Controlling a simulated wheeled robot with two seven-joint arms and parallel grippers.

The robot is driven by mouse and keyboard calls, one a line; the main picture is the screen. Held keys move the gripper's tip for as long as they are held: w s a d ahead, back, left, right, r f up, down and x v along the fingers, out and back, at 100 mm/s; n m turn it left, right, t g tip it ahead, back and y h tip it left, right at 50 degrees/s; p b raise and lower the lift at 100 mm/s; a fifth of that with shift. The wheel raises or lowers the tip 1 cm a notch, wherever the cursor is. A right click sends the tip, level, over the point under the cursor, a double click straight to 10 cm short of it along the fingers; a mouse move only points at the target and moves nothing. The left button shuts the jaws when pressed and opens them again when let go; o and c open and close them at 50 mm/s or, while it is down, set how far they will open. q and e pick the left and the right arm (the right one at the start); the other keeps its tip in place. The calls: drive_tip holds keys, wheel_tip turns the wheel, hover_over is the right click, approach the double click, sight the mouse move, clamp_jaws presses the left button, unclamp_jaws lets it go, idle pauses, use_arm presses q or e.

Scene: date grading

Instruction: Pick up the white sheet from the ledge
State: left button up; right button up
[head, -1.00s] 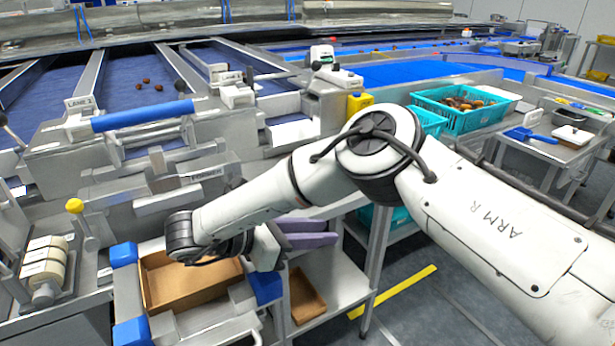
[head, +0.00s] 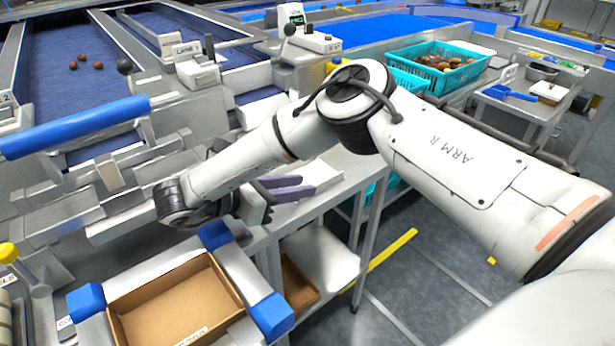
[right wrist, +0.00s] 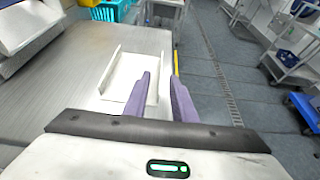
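The white sheet (head: 322,176) lies on the grey metal ledge (head: 352,172) just beyond my right gripper in the head view. In the right wrist view the white sheet (right wrist: 126,76) has raised edges along its sides. My right gripper (head: 306,185) has purple fingers, spread apart with nothing held. In the right wrist view the right gripper (right wrist: 161,76) points at the near right part of the sheet, which shows between and left of the fingers. I cannot tell whether they touch it. My left gripper is out of view.
A cardboard box (head: 232,302) sits in a blue-cornered frame in front of the ledge. Teal crates (head: 478,72) with dates stand at the back right. A lower shelf (head: 335,262) is under the ledge. Lane machinery (head: 110,190) fills the left. Open floor lies to the right.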

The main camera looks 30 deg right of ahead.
sight(323, 182)
drive_tip(key=p+x, duration=0.1)
drive_tip(key=x, duration=0.3)
drive_tip(key=shift+s+d+r, duration=0.1)
drive_tip(key=shift+d+r, duration=0.05)
drive_tip(key=shift+d, duration=0.15)
drive_tip(key=shift+d+f, duration=0.25)
drive_tip(key=shift+d, duration=0.15)
clamp_jaws()
